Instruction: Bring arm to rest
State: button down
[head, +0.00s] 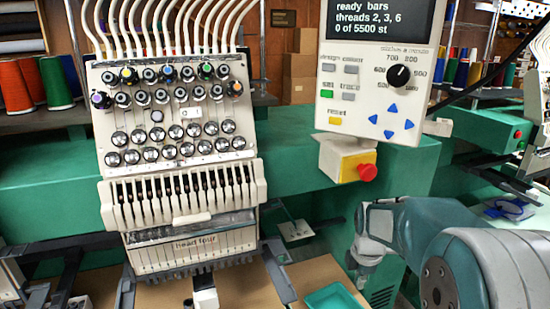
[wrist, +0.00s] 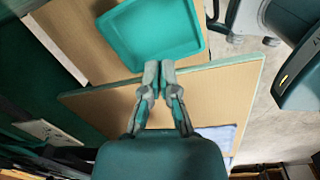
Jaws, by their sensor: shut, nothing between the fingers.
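My gripper (wrist: 159,72) shows in the wrist view with its two grey fingers together and nothing between them. It is over a wooden board, and its fingertips appear just at the near edge of a teal tray (wrist: 152,32); I cannot tell the height between them. In the head view my arm comes in from the lower right and bends down beside the machine; the fingers are hidden there. The teal tray also shows at the bottom of the head view (head: 334,297), and looks empty.
A multi-needle embroidery head (head: 180,165) stands at left. A control panel (head: 375,70) with a screen and dial is above my arm, with a red stop button (head: 367,172) under it. Thread cones (head: 15,88) stand at far left. A blue cloth (wrist: 215,136) lies on the board.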

jog(key=s+a+r+m+t, duration=0.2)
jog(key=s+r+m, duration=0.3)
jog(key=s+m, duration=0.4)
jog(key=s+a+r+m+t, duration=0.2)
jog(key=s+a+r+m, duration=0.2)
jog(key=s+m, duration=0.5)
jog(key=s+r, duration=0.2)
jog(key=s, duration=0.2)
jog(key=shift+a+r+m+t, duration=0.25)
jog(key=shift+m+t, duration=0.05)
jog(key=shift+t, duration=0.1)
